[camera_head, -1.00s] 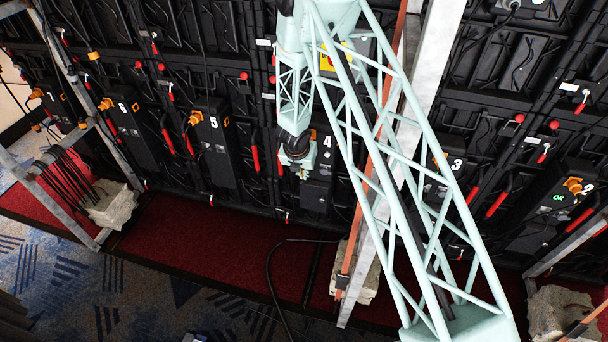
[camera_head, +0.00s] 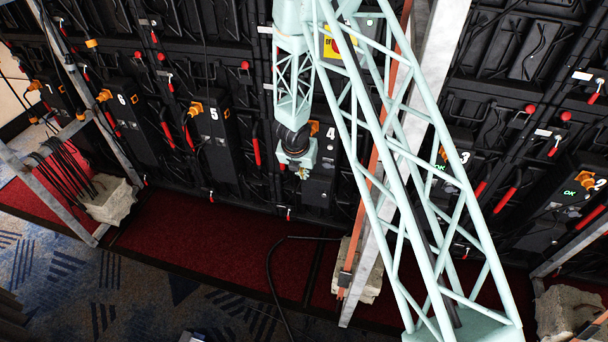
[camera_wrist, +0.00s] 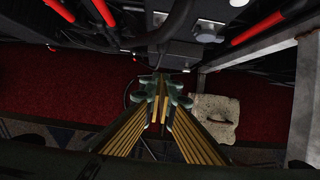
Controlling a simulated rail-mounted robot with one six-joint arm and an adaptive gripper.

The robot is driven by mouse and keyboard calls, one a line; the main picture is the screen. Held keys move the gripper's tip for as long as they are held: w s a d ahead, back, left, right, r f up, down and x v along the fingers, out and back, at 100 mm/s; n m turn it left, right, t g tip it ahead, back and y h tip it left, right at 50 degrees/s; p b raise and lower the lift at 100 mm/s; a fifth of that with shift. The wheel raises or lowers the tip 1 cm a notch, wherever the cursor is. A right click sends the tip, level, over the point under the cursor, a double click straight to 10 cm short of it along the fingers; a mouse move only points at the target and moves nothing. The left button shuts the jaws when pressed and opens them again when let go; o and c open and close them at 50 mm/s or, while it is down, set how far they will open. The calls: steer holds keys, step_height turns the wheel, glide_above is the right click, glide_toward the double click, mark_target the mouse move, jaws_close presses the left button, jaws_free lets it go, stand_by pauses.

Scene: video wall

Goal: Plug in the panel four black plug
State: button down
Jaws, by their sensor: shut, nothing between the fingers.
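Panel four (camera_head: 322,190) is a black box with a white "4" and an orange connector (camera_head: 314,128) near its top, partly behind my arm. My gripper (camera_head: 303,174) is in front of the left part of this panel, pointing down and apart from the carpet. In the wrist view the fingers of my gripper (camera_wrist: 163,78) are together and empty, just below a dark box. A black cable (camera_head: 270,268) curves over the red carpet edge onto the floor, below my gripper. I cannot make out a black plug on it. Part of its loop also shows behind the fingers in the wrist view.
A grey slanted post (camera_head: 383,195) and an orange strap (camera_head: 360,215) stand right of panel four, with a concrete block (camera_head: 367,275) at the base. Red handles (camera_head: 257,151) stick out from the wall. The red carpet (camera_head: 215,235) left of the cable is clear.

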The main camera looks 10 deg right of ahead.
steer(key=p+v, duration=0.2)
steer(key=v, duration=0.7)
steer(key=shift+r, duration=0.35)
steer(key=shift+w+a, duration=0.1)
